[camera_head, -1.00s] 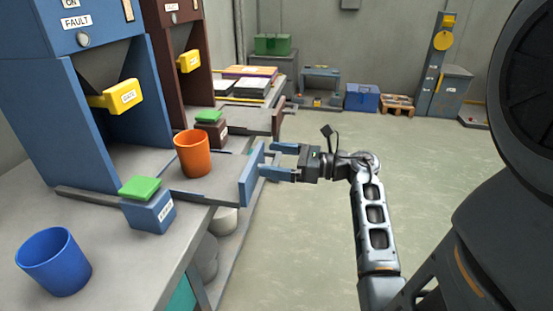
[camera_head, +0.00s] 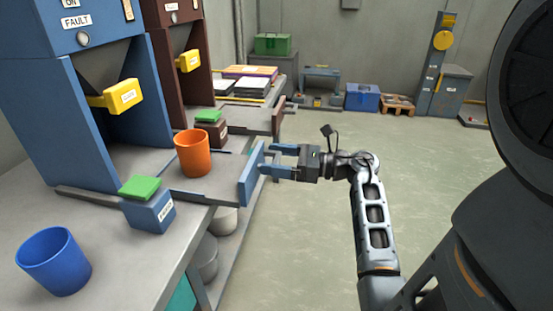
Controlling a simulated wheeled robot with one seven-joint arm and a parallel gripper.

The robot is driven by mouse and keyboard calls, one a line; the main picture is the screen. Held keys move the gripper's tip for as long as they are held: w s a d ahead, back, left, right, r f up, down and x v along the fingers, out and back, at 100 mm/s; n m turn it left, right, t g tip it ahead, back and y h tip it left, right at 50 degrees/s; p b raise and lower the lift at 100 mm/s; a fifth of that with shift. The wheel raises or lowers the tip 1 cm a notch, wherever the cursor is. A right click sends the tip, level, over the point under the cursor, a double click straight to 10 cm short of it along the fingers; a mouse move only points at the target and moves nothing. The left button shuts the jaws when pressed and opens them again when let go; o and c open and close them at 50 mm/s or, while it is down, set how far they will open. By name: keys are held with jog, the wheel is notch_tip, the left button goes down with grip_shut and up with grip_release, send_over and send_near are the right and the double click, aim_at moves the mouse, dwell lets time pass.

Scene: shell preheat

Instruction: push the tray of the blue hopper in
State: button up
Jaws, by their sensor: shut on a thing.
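The blue hopper (camera_head: 72,134) stands at the left on the grey bench. Its tray (camera_head: 217,187) sticks out to the right, past the bench edge, and ends in an upright blue front plate (camera_head: 251,178). An orange cup (camera_head: 193,153) stands upright on the tray.
A blue box with a green top (camera_head: 148,204) stands beside the tray, on its near side. A blue cup (camera_head: 54,261) stands at the near left. A brown hopper (camera_head: 179,55) with its own tray is behind. The floor to the right is open.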

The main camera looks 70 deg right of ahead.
aim_at(221, 162)
jog(key=w, duration=0.7)
jog(key=w+a+b, duration=0.1)
jog(key=w, duration=0.7)
jog(key=w+b, duration=0.1)
jog(key=w, duration=0.6)
jog(key=shift+w+a+r, duration=0.1)
jog(key=shift+w+a, duration=0.05)
jog(key=shift+a, duration=0.25)
jog(key=o, duration=1.3)
jog(key=shift+w, duration=0.1)
jog(key=shift+c, duration=0.2)
jog(key=shift+o, duration=0.3)
jog(key=shift+s+d, duration=0.1)
jog(key=shift+s, duration=0.2)
jog(key=s, duration=0.7)
jog(key=shift+s+d, duration=0.15)
jog(key=shift+d, duration=0.1)
